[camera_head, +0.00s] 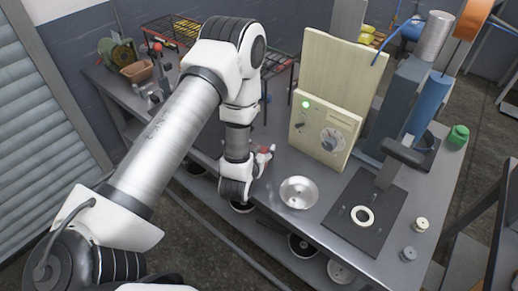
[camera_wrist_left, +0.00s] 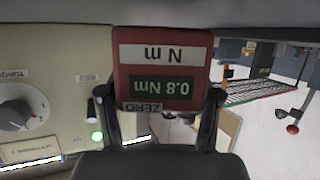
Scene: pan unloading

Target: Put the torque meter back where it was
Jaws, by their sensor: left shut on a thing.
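The torque meter (camera_wrist_left: 163,60) is a red box with an "N m" label and a dark display reading 0.8 Nm, upside down in the left wrist view. My left gripper (camera_wrist_left: 158,102) is shut on it, one finger on each side. In the head view, my left gripper (camera_head: 260,163) is low over the bench, left of the metal bowl, and only a small red bit of the meter (camera_head: 264,150) shows behind it. I cannot tell whether the meter touches the bench. My right gripper is not in view.
A cream control box (camera_head: 325,131) with a knob and a lit green lamp stands right of the gripper. The metal bowl (camera_head: 299,192) lies in front of it. A dark plate (camera_head: 365,215) with a white ring is further right. A wire rack (camera_head: 281,72) stands behind.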

